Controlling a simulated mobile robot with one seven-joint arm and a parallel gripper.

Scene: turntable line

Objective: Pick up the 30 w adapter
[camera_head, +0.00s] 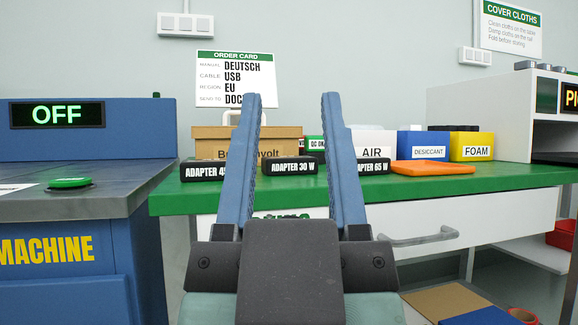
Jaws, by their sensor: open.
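The 30 W adapter (293,167) is a black box with white lettering "ADAPTER 30 W" on the front of the green table (465,178). It stands between two similar black boxes, the 45 W-side adapter (198,171) on its left, its label partly hidden, and the 65 W adapter (374,167) on its right. My gripper (289,97) is open and empty, its two blue fingers pointing up and forward. In the picture the 30 W adapter shows between the fingers; I cannot tell how far beyond them it is.
Behind the adapters stand a brown carton (225,145), a white AIR box (374,144), a blue DESICCANT box (423,144) and a yellow FOAM box (471,146). An orange tray (419,168) lies right of the adapters. A blue machine (70,255) stands at left, its display reading OFF.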

